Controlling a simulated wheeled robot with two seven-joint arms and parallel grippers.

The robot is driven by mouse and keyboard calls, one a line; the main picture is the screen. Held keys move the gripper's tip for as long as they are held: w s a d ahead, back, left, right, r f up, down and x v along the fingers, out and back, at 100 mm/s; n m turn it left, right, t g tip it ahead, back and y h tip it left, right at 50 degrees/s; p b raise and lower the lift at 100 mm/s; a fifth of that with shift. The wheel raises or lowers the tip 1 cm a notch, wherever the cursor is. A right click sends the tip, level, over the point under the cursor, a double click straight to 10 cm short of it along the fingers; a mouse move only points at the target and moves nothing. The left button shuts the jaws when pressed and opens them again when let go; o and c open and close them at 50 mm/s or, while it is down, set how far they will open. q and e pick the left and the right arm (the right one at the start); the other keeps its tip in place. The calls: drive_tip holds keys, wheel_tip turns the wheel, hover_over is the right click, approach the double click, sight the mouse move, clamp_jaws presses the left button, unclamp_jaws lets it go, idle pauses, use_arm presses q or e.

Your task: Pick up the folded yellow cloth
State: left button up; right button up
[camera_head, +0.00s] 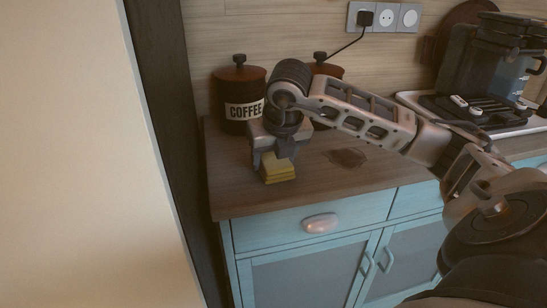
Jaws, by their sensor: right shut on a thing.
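The folded yellow cloth (278,173) is a small layered block at the left part of the wooden counter, near its front edge. My right gripper (272,158) points down over it and is shut on the cloth, with its fingers hiding the cloth's upper part. Whether the cloth touches the counter or is slightly raised I cannot tell. My right arm reaches in from the right across the counter. My left gripper is not in view.
A dark coffee canister (238,98) stands behind the gripper, with a second canister (326,68) partly hidden by my arm. A coffee machine (487,65) and tray (522,127) are at right. A dark stain-like patch (347,157) marks the wooden counter (234,194). A pale wall (80,160) rises at left.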

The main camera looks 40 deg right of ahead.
sight(273, 157)
drive_tip(key=shift+r, duration=0.45)
wheel_tip(273, 157, up, 3)
drive_tip(key=shift+a+r, duration=0.1)
drive_tip(key=shift+r, duration=0.1)
use_arm(q)
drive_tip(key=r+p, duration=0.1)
drive_tip(key=p, duration=0.1)
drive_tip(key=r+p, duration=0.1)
drive_tip(key=p, duration=0.2)
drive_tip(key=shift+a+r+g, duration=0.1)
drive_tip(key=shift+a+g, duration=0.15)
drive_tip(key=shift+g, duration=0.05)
use_arm(e)
drive_tip(key=s+a+r, duration=0.9)
drive_tip(key=s, duration=0.1)
drive_tip(key=shift+a, duration=0.2)
drive_tip(key=shift+s, duration=0.1)
